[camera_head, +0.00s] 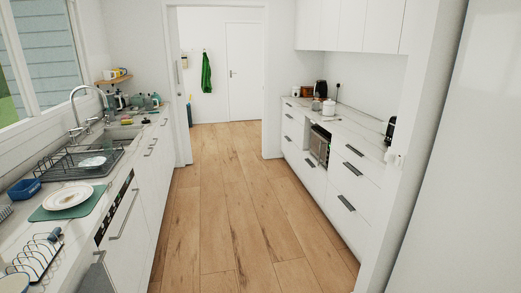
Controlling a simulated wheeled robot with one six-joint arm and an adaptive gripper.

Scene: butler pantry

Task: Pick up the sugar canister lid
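A small white canister (328,110) stands on the right-hand counter, towards its far part. Its top looks brownish and may be a lid, but it is too small to tell. A smaller jar-like thing (316,104) stands just behind it to the left. I cannot tell for sure which of these is the sugar canister. My gripper and arm are not in view.
The wooden floor (227,200) between the two counters is clear up to the far doorway. The right counter (365,137) also bears a black kettle (321,89). The left counter holds a plate (68,196), a toast rack (36,257) and a dish rack (80,163).

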